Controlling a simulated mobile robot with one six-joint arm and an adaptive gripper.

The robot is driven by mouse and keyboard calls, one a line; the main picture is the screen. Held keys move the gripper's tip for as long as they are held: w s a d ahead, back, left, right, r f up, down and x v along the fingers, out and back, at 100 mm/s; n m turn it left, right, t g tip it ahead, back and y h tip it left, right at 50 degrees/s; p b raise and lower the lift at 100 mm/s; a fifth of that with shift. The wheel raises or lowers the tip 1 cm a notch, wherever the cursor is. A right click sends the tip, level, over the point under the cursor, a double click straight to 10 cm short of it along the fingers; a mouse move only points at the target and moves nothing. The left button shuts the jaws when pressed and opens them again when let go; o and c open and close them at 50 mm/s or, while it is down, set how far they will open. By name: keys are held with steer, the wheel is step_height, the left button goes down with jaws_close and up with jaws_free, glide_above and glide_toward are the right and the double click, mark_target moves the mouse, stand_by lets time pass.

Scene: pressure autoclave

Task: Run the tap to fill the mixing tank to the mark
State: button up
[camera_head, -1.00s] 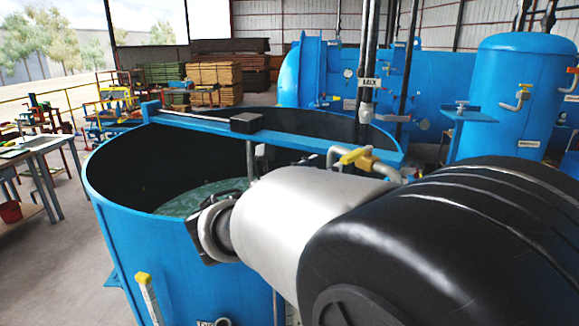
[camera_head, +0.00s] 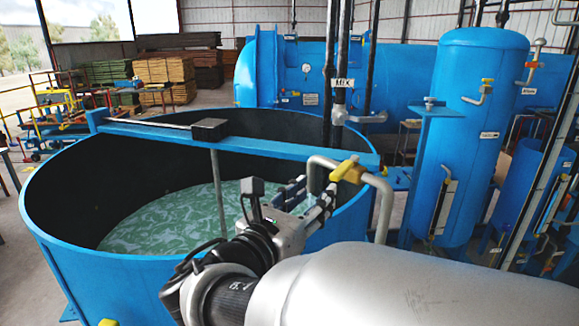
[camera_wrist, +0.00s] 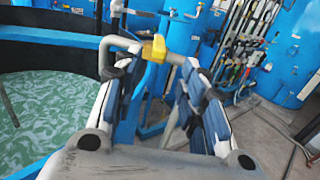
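The mixing tank (camera_head: 110,275) is a large open blue tub with a dark inside wall, holding greenish, streaky liquid (camera_head: 165,222) well below its rim. A curved grey tap pipe with a yellow handle (camera_head: 348,169) stands at the tank's right rim; the handle also shows in the wrist view (camera_wrist: 154,48). My gripper (camera_head: 318,196) is over the right part of the tank, close to the tap. In the wrist view its two fingers (camera_wrist: 160,85) are apart with nothing between them, and the yellow handle lies beyond the tips. I cannot make out the fill mark.
A blue beam (camera_head: 250,145) with a dark box (camera_head: 209,129) and a thin rod crosses the tank top. Dark vertical pipes (camera_head: 340,60) stand behind the tap. A tall blue vessel (camera_head: 468,140) stands at right. Stacked timber (camera_head: 165,72) is at the back left.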

glide_toward(350, 160)
steer(key=x, duration=0.5)
steer(key=shift+f, duration=0.1)
steer(key=shift+a, duration=0.1)
steer(key=shift+c, duration=0.2)
jaws_close()
stand_by(0.4)
